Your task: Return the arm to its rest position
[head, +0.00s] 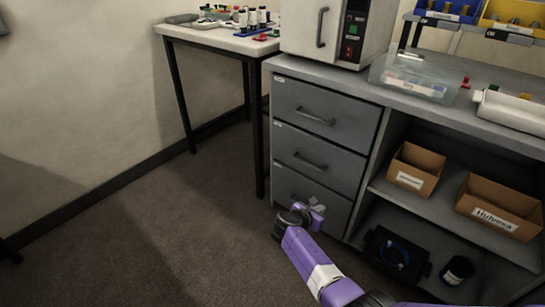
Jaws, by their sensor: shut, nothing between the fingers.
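My arm (320,273), purple and white, reaches in from the bottom right of the head view. My gripper (318,207) is at its far end, low in front of the bottom drawer (312,196) of the grey cabinet. The gripper looks small here, and its fingers appear close together with nothing seen between them. I cannot tell from this view whether it touches the drawer front.
The grey bench (325,75) has three shut drawers and open shelves with cardboard boxes (415,169). A white oven-like unit (335,30) and a clear box (415,80) stand on top. A white table (225,40) holds small items. The floor at left is clear.

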